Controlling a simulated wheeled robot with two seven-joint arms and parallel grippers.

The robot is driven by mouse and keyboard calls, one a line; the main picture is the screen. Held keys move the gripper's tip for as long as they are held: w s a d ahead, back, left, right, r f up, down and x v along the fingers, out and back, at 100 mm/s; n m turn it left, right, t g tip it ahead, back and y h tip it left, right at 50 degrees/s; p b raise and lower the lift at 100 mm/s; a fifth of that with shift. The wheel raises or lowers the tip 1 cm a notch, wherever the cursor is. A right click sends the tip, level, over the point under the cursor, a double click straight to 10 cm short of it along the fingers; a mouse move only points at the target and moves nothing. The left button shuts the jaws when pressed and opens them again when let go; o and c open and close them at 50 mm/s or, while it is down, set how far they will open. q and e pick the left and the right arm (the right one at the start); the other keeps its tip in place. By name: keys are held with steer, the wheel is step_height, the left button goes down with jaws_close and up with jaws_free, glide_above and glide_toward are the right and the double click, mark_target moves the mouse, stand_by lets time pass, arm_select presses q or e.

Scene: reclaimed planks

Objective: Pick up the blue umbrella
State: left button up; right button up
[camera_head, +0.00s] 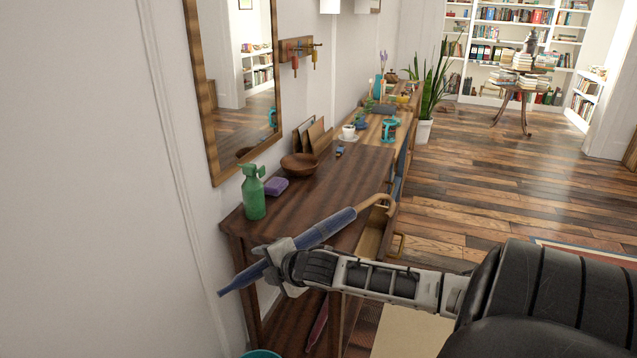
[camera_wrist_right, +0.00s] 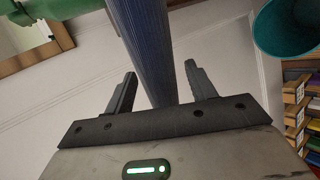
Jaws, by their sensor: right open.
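The blue umbrella (camera_head: 325,228) has a tan hooked handle. In the head view it lies tilted across the front of the dark wooden table, handle at upper right and tip at lower left. My right gripper (camera_head: 278,262) is at the lower part of the umbrella, its fingers around the shaft. In the right wrist view the folded blue umbrella (camera_wrist_right: 150,40) passes between the two fingers, which stand apart with a gap visible on each side. The right gripper is open. What supports the umbrella is hidden. My left gripper is not in view.
A green spray bottle (camera_head: 253,192), a purple sponge (camera_head: 276,187) and a wooden bowl (camera_head: 299,166) stand on the dark table (camera_head: 325,190). An open drawer (camera_head: 372,232) juts out at its right. A framed mirror (camera_head: 207,100) hangs above.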

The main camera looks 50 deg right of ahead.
steer(key=shift+w+f, duration=0.4)
steer(key=shift+w, duration=0.2)
jaws_close()
steer(key=shift+r, duration=0.1)
steer(key=shift+d+r, duration=0.1)
